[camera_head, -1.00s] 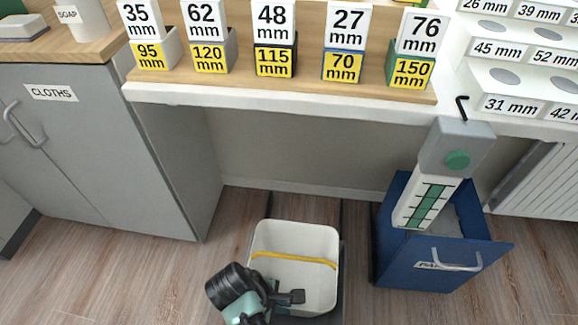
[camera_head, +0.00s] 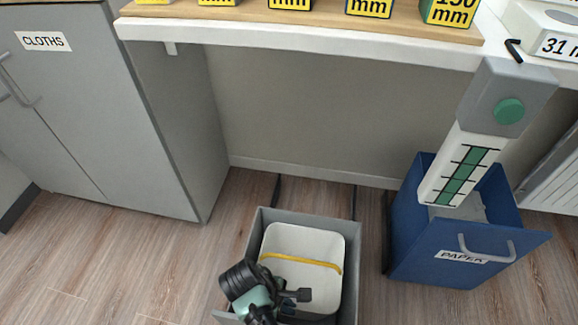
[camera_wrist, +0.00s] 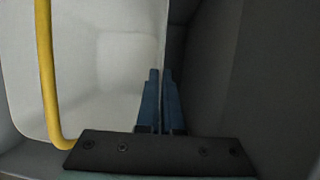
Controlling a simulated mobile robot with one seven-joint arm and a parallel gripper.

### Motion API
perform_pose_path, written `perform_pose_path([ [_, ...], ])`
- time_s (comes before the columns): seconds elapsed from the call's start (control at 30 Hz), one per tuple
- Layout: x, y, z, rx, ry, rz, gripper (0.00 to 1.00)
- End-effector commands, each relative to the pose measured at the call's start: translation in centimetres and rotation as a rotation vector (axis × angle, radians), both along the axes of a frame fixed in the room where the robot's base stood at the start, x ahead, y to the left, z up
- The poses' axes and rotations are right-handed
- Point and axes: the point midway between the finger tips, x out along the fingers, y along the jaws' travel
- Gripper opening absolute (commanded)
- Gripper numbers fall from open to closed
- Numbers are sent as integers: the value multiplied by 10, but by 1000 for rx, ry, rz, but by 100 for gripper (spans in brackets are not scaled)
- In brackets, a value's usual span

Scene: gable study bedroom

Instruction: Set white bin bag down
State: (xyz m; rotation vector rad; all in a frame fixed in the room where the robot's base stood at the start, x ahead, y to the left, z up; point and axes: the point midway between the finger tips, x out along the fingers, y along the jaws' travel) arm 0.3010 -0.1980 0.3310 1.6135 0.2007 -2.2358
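The white bin bag (camera_head: 302,242) is an open, tub-like white liner with a yellow band across it. It sits inside the grey pull-out bin (camera_head: 310,217) on the floor, with the grey rim showing around it.
A blue paper bin (camera_head: 408,240) with a handle stands to the right, a grey-and-white device with a green button (camera_head: 495,110) above it. A grey cloths cupboard (camera_head: 100,110) stands left. A white worktop edge (camera_head: 300,42) overhangs behind. Wooden floor (camera_head: 130,255) is clear at left.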

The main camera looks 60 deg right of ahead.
Motion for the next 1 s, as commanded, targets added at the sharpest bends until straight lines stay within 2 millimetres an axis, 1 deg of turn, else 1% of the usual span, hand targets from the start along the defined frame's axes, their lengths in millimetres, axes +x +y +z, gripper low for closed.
perform_pose_path([
  [0.03, 0, 0, -13, -1, 1, -1, 0],
  [0.1, 0, 0, -20, -1, -1, -1, 0],
  [0.37, 0, 0, -18, -2, -1, 0, 0],
  [0.77, 0, 0, -30, -2, -1, 1, 0],
  [0.87, 0, 0, -30, -2, -1, 1, 0],
  [1.0, 0, 0, -31, -1, 0, 0, 25],
])
